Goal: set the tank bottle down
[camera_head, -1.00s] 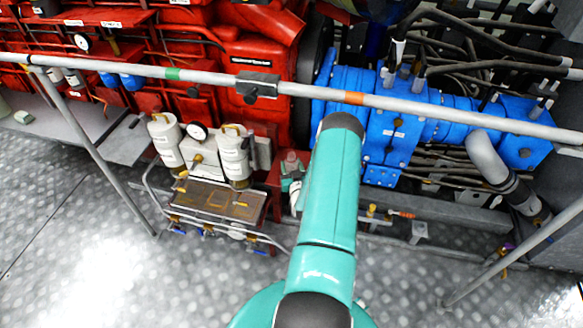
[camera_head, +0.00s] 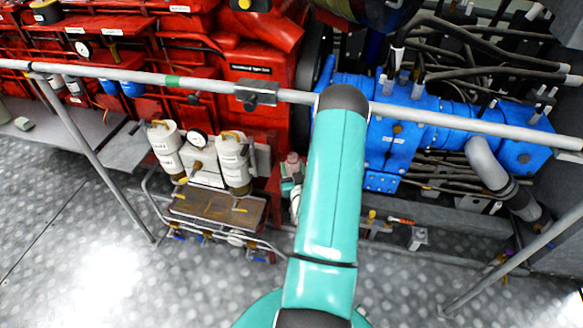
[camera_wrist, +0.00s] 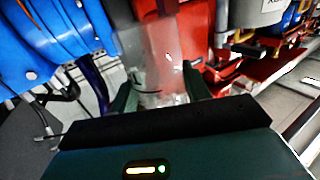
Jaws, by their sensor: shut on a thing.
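The tank bottle (camera_wrist: 158,62) is a translucent, pinkish container in the upper middle of the wrist view, with a paler, clearer part near my gripper. My gripper (camera_wrist: 160,94) is shut on it, with one dark green finger at each side. In the head view, the bottle's pale pink top (camera_head: 292,158) shows just left of my teal arm, in front of the red engine. Part of my gripper (camera_head: 291,186) shows below it, and my arm hides the rest. I cannot tell whether the bottle touches a surface.
A stand with two white canisters (camera_head: 233,162) and a brown tray (camera_head: 217,207) is close on the left. A grey handrail (camera_head: 440,115) crosses the view. Blue machinery (camera_head: 395,135) is right of my arm. The metal floor (camera_head: 90,265) is open at lower left.

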